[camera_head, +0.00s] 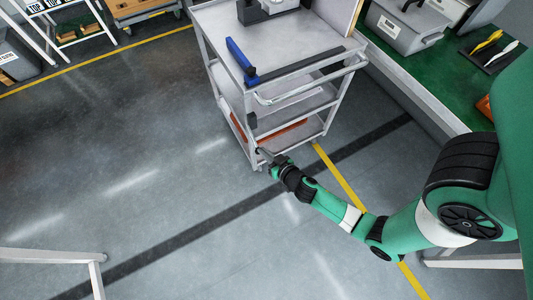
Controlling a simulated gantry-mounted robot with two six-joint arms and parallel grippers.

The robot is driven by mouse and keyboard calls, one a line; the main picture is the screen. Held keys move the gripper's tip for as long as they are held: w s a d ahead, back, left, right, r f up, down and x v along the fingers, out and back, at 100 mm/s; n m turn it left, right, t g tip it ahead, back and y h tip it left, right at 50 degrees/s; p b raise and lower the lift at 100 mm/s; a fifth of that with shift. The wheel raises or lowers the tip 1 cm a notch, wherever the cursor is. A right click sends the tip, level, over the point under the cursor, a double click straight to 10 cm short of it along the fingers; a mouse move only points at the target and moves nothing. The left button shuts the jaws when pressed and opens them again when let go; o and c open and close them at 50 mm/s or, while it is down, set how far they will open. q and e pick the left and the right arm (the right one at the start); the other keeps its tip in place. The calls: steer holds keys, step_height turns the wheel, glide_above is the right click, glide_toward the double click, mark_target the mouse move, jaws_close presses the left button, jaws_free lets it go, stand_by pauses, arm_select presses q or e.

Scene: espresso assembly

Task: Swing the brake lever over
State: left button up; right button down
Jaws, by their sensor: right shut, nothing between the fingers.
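A grey three-tier cart (225,25) stands at the top centre. My right gripper (261,151) is low down, right at the cart's near bottom corner. It is shut with nothing between its fingers. I cannot tell whether its tips touch the cart. The brake lever cannot be made out clearly; the small parts at that corner are partly hidden by the gripper. A dark wheel part (258,167) shows just below the corner. My left gripper is not in view.
A blue bar-shaped object (239,57) lies on the cart's top shelf. A push handle (310,87) juts from the near side. A green-topped bench (455,75) with a grey case (405,28) stands at the right.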

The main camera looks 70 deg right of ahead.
steer(key=shift+s+f+g, duration=0.3)
steer(key=shift+f, duration=0.3)
steer(key=d+r+p+v, duration=0.1)
steer(key=r+v, duration=0.1)
steer(key=v, duration=1.1)
steer(key=shift+w+r, duration=0.4)
steer(key=shift+r, duration=0.1)
